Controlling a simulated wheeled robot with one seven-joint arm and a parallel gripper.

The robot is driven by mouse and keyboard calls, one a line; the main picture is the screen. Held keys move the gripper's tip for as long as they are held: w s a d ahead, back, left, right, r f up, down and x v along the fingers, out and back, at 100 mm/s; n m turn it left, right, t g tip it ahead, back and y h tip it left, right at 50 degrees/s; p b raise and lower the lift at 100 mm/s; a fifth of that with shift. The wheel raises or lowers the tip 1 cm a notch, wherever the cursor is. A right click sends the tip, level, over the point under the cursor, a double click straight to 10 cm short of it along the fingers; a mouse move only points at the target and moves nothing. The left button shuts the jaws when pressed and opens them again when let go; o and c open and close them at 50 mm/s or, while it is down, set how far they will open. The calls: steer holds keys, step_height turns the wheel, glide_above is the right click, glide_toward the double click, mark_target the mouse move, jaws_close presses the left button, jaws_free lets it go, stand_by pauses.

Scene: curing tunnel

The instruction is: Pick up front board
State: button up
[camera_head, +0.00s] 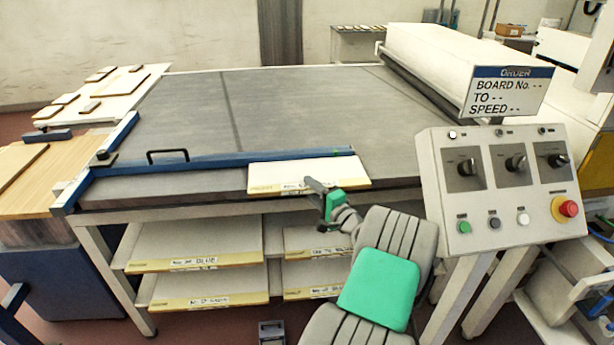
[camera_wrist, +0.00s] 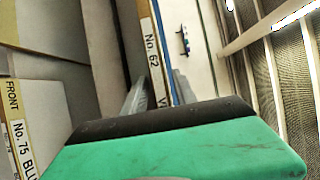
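A white board (camera_head: 318,174) with a yellow front edge lies on the grey table, in front of the blue rail, its edge at the table's front. My gripper (camera_head: 318,187), with a green part behind it, is at the middle of that edge. In the wrist view the board's edge (camera_wrist: 152,45) carries a label starting "No. 62" and runs between my two fingers (camera_wrist: 158,92), one on each side. I cannot tell whether they press on it. The rest of the label is hidden behind my gripper's green body.
More yellow-edged boards (camera_head: 195,261) lie on shelves under the table (camera_head: 270,105); one reads "FRONT No. 75" in the wrist view (camera_wrist: 18,130). The blue rail (camera_head: 220,160) has a black handle. A control box (camera_head: 500,205) stands close at right. The tabletop behind the rail is clear.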

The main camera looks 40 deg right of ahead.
jaws_close()
stand_by(1.1)
